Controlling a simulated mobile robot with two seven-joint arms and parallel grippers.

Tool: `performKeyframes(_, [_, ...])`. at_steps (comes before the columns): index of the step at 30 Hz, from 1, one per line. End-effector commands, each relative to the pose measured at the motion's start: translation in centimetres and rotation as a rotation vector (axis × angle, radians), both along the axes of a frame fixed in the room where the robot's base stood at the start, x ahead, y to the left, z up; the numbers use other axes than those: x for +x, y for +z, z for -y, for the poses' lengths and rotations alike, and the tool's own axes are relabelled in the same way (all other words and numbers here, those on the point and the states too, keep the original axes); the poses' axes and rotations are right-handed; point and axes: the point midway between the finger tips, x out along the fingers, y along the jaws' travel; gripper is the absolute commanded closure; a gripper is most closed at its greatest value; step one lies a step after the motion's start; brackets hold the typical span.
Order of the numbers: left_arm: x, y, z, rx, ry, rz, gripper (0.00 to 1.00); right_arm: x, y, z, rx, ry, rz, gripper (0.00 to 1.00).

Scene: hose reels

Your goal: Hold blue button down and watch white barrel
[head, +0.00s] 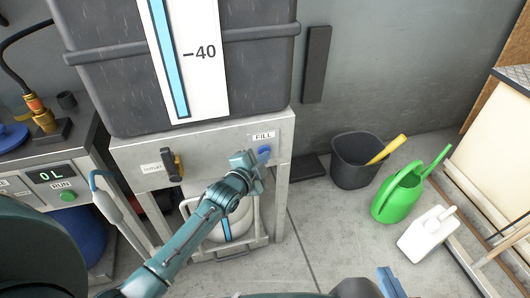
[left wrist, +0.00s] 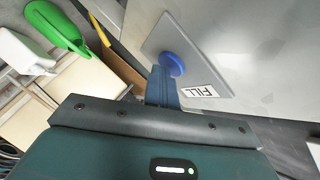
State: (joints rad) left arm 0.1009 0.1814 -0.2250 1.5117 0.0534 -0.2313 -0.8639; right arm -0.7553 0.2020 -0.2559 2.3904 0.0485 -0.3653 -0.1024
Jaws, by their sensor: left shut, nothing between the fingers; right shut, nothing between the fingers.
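The blue button (head: 264,150) is under the FILL label on the grey panel. In the left wrist view the blue button (left wrist: 174,62) stands out from a grey plate. My left gripper (head: 256,163) is shut, its fingertips (left wrist: 160,74) right at the button and overlapping its edge; whether they press it I cannot tell. The white barrel (head: 216,232) stands below the panel inside the metal frame, with a blue level strip on its front. My left arm hides part of it. My right gripper (head: 390,284) is shut and empty at the bottom edge, partly cut off.
A dark tank (head: 110,95) with a level gauge (head: 202,80) marked 40 sits above the panel. A yellow-black handle (head: 173,165) is left of the button. A dark bin (head: 352,172), green watering can (head: 398,192) and white jug (head: 427,236) stand on the floor at right.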

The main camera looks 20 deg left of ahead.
Motion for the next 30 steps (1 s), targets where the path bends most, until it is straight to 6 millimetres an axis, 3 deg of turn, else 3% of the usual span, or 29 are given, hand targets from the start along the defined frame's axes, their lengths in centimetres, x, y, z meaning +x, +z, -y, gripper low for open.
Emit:
performKeyframes(21, [0.0,0.1,-0.1,0.001,0.002,0.001,1.00,-0.2,-0.1,0.0,0.000,0.000,-0.007,1.00])
performKeyframes(30, [-1.1,0.2,0.7,-0.001,0.001,-0.001,1.00,-0.3,0.9,0.0,0.000,0.000,-0.010,1.00])
